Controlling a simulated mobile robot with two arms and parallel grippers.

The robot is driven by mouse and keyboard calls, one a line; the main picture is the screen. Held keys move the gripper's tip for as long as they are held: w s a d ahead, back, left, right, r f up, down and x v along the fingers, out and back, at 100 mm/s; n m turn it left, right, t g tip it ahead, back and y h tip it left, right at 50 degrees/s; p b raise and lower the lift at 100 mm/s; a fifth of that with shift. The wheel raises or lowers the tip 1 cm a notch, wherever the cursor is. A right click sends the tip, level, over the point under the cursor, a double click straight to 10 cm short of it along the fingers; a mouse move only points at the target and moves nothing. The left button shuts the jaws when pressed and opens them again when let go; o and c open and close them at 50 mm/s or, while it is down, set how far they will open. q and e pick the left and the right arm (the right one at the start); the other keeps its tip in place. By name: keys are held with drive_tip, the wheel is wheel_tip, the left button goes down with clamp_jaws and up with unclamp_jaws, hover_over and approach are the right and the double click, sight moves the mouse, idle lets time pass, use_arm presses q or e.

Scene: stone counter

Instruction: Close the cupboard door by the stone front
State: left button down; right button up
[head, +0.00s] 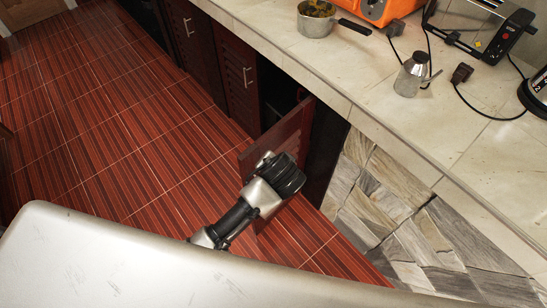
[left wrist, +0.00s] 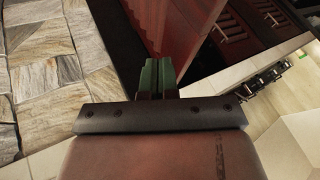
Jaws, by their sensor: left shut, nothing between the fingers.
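The cupboard door (head: 285,133) is a dark red-brown panel standing open beside the stone front (head: 385,205), with the dark cupboard interior partly visible behind it. My left gripper (head: 272,166) is close to the door in the head view, below the counter edge; its fingertips are hard to make out there. In the left wrist view its green fingers (left wrist: 157,76) are shut and empty, pointing toward the door (left wrist: 180,32). The stone front (left wrist: 45,65) is at the left of that view. I cannot tell whether the fingers touch the door. My right gripper is not in view.
Other cupboard doors (head: 238,75) with handles stand farther back. The striped red floor (head: 110,110) is clear on the left.

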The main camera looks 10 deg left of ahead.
use_arm(q)
drive_tip(key=r, duration=0.1)
approach(261, 153)
wheel_tip(261, 153, down, 4)
drive_tip(key=d, duration=0.2)
drive_tip(key=shift+w+a, duration=1.4)
drive_tip(key=shift+a, duration=0.1)
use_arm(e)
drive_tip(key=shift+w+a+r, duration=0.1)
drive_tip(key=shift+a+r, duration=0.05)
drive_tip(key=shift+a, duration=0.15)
